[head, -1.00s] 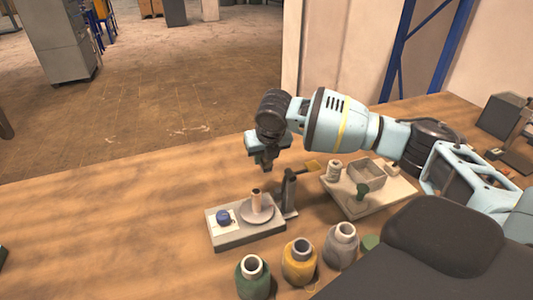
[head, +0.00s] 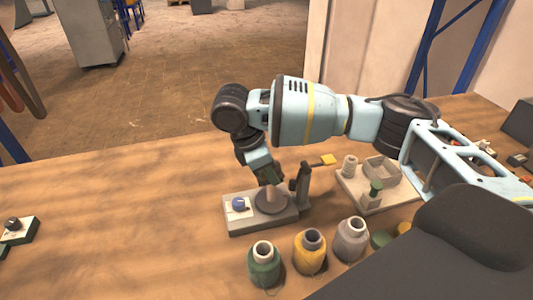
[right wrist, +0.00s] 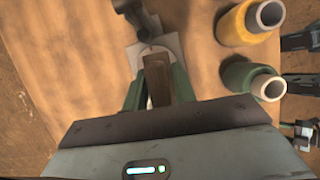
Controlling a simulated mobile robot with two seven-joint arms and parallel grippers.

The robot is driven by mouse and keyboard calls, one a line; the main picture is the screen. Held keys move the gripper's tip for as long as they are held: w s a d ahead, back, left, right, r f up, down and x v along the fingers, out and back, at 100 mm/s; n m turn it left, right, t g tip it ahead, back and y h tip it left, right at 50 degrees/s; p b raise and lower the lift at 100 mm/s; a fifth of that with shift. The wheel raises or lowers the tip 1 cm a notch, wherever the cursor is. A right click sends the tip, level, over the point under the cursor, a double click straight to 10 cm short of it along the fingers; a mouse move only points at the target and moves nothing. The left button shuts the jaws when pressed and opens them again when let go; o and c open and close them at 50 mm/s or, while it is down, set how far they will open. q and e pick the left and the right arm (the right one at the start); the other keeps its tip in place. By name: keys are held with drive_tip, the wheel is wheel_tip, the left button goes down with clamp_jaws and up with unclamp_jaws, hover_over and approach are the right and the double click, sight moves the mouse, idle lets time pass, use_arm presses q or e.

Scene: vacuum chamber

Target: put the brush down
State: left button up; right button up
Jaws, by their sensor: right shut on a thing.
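My right gripper (head: 270,179) is low over the round plate of a small grey turntable unit (head: 243,223), just left of its dark upright post. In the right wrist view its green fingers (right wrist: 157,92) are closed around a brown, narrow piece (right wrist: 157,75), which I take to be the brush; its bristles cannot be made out. A short brown cylinder (head: 271,195) shows on the plate below the fingers. I cannot tell whether it touches the held piece.
Green (head: 264,264), yellow (head: 310,252) and grey (head: 351,239) spools stand in front of the unit. A pale tray (head: 372,203) with small parts is to the right. A knobbed box (head: 18,229) is at the far left. The wooden table between is clear.

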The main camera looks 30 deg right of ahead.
drive_tip(key=s+a+r+m+g+y, duration=0.2)
drive_tip(key=s+m, duration=0.7)
drive_tip(key=m, duration=0.5)
drive_tip(key=shift+s+a+m+g+y, duration=0.25)
drive_tip(key=shift+a+m+g+y, duration=0.25)
drive_tip(key=shift+a+y, duration=0.6)
